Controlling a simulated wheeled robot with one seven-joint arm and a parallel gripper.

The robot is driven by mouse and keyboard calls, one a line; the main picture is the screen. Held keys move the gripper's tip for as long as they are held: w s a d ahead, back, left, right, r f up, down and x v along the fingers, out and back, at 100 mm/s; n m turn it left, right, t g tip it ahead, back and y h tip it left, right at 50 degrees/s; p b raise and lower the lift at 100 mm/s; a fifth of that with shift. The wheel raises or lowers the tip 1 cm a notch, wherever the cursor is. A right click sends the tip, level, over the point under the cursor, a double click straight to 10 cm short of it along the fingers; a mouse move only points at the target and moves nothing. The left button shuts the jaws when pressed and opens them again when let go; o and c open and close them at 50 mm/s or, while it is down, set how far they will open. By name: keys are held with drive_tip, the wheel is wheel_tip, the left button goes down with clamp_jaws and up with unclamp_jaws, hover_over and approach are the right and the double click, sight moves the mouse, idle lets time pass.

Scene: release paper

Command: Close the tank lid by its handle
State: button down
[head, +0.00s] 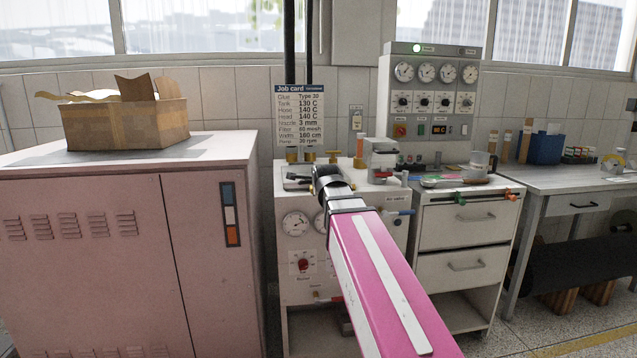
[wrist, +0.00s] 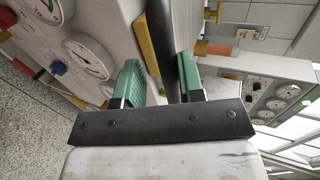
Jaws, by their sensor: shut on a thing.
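The white tank unit (head: 300,262) stands in the middle of the head view, with gauges on its front and brass fittings at its back. A small tray-like opening (head: 297,178) shows on its top left. My gripper (wrist: 160,78) shows in the wrist view with two green pads. A long dark bar (wrist: 187,70) runs between the pads, and the gripper is shut on it. The bar looks like the tank lid's handle. In the head view my pink arm and its black end cover the lid area, so the lid's angle cannot be told.
A pink cabinet (head: 90,250) with an open cardboard box (head: 125,122) stands left of the tank. A control panel (head: 430,95) and white drawer unit (head: 465,235) stand right of it. Small fittings (head: 382,160) crowd the tank's right top. Floor shows at front right.

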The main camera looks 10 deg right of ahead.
drive_tip(key=shift+s+f+g, duration=0.2)
drive_tip(key=shift+f+g, duration=0.1)
drive_tip(key=shift+f, duration=0.3)
drive_tip(key=c, duration=1.1)
unclamp_jaws()
drive_tip(key=shift+o, duration=0.2)
drive_tip(key=shift+w, duration=0.1)
drive_tip(key=shift+r, duration=0.1)
drive_tip(key=v, duration=1)
drive_tip(key=shift+s+r, duration=0.2)
drive_tip(key=shift+s, duration=0.1)
drive_tip(key=shift+f, duration=0.1)
